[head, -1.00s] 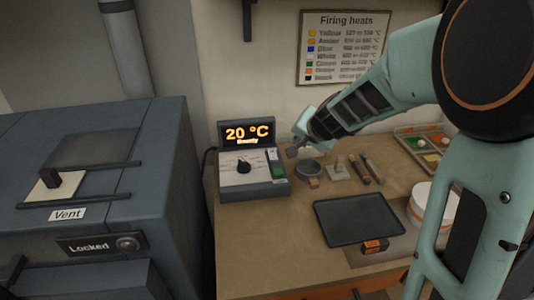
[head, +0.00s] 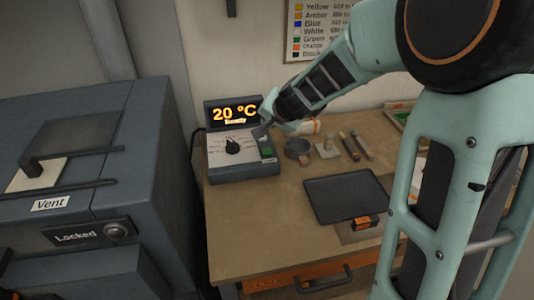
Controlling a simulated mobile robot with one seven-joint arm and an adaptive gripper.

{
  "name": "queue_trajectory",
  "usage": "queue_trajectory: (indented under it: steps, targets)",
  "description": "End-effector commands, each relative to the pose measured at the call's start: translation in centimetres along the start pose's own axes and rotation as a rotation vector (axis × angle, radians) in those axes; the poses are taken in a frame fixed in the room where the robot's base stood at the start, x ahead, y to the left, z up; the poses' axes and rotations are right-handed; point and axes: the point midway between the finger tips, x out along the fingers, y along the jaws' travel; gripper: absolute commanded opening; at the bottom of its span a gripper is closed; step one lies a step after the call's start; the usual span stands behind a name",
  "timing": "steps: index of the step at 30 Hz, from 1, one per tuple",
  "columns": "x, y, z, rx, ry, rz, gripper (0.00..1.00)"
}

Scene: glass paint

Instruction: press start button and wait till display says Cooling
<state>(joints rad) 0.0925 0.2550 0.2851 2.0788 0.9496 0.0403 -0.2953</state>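The control box (head: 228,163) stands on the back left of the wooden table, with a black knob (head: 232,146) on top. Its display (head: 234,114) glows orange with "20 °C" and a small second line that looks like "Ready". A green button (head: 267,152) sits on the right side of the box's top. My gripper (head: 261,132) hangs just above and behind the green button, close to it. Its fingers are small and seem close together, and I cannot tell whether it touches the box.
The grey kiln (head: 60,130) on the left has a vent lever and a label reading "Locked". A "Firing heats" chart (head: 318,28) hangs behind.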

Motion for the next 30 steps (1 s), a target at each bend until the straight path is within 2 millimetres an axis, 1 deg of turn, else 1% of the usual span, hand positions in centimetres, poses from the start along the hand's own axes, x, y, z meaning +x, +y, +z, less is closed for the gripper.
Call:
queue_trajectory:
  steps: [1,12,15,20,30]
  targets:
    - [0.8,0.6,0.6,0.001,0.000,0.001,0.00]
    - [4.1,2.9,3.0,0.001,0.000,0.000,0.00]
    - [4.7,3.4,3.5,-0.001,0.000,0.000,0.00]
    - [5.2,3.8,3.8,0.001,0.000,0.000,0.00]
    - [5.1,3.7,3.7,0.001,0.000,0.000,0.00]
